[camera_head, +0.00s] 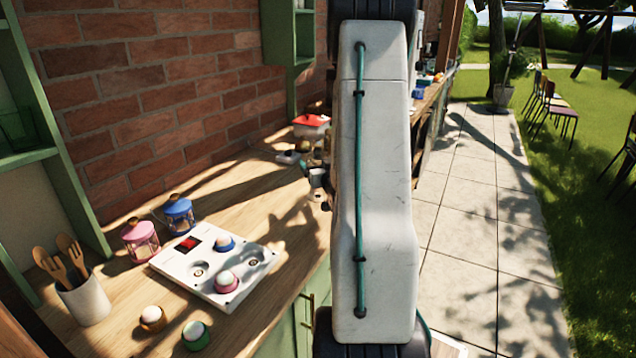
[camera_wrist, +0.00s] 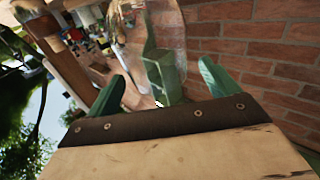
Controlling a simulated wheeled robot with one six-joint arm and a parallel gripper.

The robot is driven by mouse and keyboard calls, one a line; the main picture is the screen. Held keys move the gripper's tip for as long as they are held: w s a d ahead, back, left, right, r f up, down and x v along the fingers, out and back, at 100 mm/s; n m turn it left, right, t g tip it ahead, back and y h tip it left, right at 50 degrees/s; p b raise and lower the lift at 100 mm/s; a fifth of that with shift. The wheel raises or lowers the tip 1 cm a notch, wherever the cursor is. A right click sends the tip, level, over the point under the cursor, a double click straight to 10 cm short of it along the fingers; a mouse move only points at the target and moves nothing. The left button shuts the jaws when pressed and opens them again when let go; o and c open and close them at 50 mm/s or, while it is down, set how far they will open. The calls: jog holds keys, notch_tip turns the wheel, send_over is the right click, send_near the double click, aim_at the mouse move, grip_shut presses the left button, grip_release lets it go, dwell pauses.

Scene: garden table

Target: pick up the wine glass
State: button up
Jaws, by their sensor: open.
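The wine glass (camera_wrist: 125,28) shows in the wrist view as a clear, see-through shape at the top middle. Its outline lies beyond and between the fingertips of my gripper (camera_wrist: 160,80). The two teal fingers are spread apart, and I see no contact with the glass. The upper end of the glass is cut off by the frame edge, and its lower part is hard to make out. In the head view my arm blocks the middle, and I cannot make out the glass or the fingers there.
A wooden counter (camera_head: 205,172) runs along a brick wall (camera_head: 150,80). On it are a white panel (camera_head: 190,268), pink (camera_head: 140,242) and blue (camera_head: 178,215) lanterns, egg cups, a utensil pot (camera_head: 85,302) and a red-lidded box (camera_head: 311,121). A paved path (camera_head: 480,230) lies clear at right.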

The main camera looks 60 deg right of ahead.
jog(key=shift+x, duration=1.35)
jog(key=shift+s+d, duration=0.1)
jog(key=c, duration=1.4)
jog(key=shift+r, duration=0.1)
